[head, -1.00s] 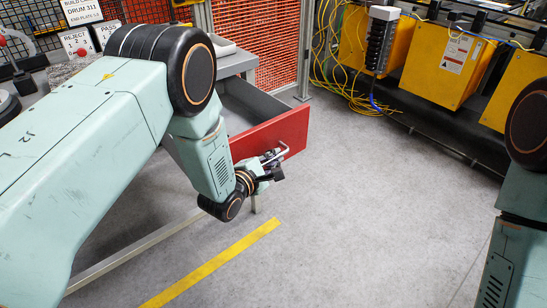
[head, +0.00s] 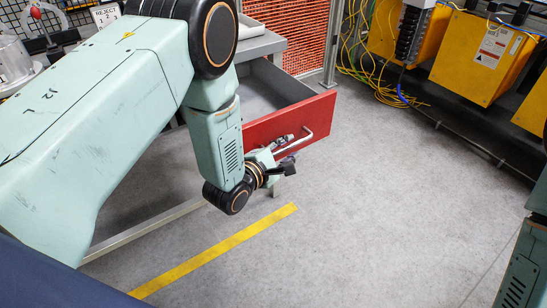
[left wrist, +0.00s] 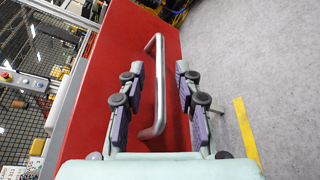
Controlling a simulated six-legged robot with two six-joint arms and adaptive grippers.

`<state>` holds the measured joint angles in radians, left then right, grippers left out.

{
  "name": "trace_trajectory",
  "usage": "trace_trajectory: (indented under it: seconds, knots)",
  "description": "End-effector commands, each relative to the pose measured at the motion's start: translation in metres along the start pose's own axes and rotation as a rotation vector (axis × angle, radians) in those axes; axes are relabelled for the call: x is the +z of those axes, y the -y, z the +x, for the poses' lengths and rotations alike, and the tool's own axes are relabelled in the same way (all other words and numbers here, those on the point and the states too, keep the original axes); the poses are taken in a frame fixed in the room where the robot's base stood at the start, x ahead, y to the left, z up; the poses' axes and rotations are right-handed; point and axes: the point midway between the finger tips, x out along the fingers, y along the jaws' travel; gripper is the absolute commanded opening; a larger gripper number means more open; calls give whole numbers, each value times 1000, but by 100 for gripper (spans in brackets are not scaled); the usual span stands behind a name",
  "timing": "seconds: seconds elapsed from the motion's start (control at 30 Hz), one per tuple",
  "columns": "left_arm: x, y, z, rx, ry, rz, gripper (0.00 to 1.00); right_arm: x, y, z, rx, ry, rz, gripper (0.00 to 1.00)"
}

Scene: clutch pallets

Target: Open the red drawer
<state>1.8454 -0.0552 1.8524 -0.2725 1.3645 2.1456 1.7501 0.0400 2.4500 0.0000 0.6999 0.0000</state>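The red drawer (head: 290,118) stands pulled out from a grey workbench, and its grey inside shows behind the red front. Its metal bar handle (head: 307,135) is on the front. My left gripper (head: 282,165) is just in front of and below the handle in the head view. In the left wrist view the handle (left wrist: 158,85) runs between the two spread fingers of my left gripper (left wrist: 160,92), with a gap on each side. The red front (left wrist: 115,60) lies behind it. My right gripper is out of view; only part of my right arm shows at the right edge.
A yellow floor line (head: 215,254) runs below my left arm. Yellow boxes (head: 482,55) and loose yellow cables (head: 385,85) stand at the back right. An orange mesh fence (head: 305,38) is behind the drawer. The grey floor (head: 390,200) right of the drawer is clear.

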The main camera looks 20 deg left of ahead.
Motion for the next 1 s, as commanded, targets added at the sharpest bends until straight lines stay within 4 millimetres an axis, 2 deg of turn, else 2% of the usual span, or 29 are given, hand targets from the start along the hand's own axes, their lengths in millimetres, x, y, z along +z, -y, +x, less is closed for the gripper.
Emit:
trace_trajectory:
  seconds: [0.2,0.4,0.6,1.0]
  knots:
    - [0,0,-41,0,-1,-1,34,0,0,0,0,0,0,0]
    - [0,-1,-66,1,1,0,34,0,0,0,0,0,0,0]
    - [1,-1,-74,2,2,1,34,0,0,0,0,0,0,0]
    - [1,-1,-74,2,2,1,34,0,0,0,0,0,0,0]
